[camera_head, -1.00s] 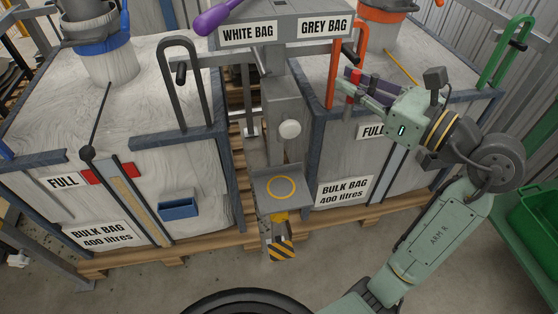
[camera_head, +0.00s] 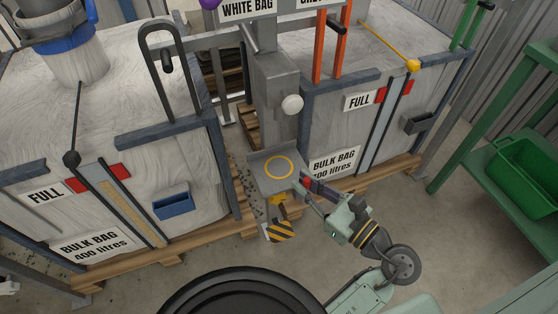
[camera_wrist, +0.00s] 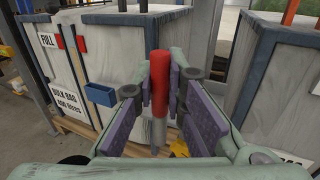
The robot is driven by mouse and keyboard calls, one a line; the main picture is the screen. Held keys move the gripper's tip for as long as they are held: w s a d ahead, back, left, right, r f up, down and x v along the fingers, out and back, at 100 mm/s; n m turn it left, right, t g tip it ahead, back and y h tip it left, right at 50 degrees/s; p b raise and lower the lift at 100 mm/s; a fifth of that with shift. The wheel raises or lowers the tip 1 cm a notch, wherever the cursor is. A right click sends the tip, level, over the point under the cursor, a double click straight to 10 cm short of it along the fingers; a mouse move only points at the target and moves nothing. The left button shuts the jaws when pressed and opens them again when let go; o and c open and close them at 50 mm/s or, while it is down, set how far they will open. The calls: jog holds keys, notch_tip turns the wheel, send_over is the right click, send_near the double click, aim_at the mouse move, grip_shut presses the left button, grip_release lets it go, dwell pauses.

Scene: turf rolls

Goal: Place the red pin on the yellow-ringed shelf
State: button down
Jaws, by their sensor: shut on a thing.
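The red pin (camera_wrist: 159,85) stands upright between the purple pads of my gripper (camera_wrist: 160,100) in the wrist view. Its top is red and a thin grey shank shows below. My gripper (camera_head: 312,187) is shut on it, just right of the shelf in the head view, where only a little of the red shows. The grey shelf (camera_head: 262,186) carries a yellow ring (camera_head: 279,167) on its top, and the ring is empty. The shelf is hidden behind the gripper in the wrist view.
A yellow-and-black striped block (camera_head: 281,231) hangs below the shelf. A grey post (camera_head: 275,95) with a white knob (camera_head: 292,104) rises behind it. Bulk bags in frames stand left and right. A blue box (camera_head: 172,204) is on the left one. Open floor lies in front.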

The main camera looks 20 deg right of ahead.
jog(key=w+f+p, duration=0.1)
jog(key=w, duration=0.4)
jog(key=w+f+p, duration=0.2)
jog(key=w, duration=0.2)
jog(key=w+f+p, duration=0.1)
jog(key=w, duration=0.4)
jog(key=shift+w+a+f+p, duration=0.2)
jog(key=shift+w+f+p, duration=0.1)
jog(key=shift+w+p, duration=0.1)
jog(key=shift+f, duration=0.1)
jog(key=shift+f+b, duration=0.25)
jog(key=shift+b, duration=0.1)
jog(key=c, duration=1.6)
grip_release()
jog(key=shift+r, duration=0.1)
jog(key=shift+c, duration=0.2)
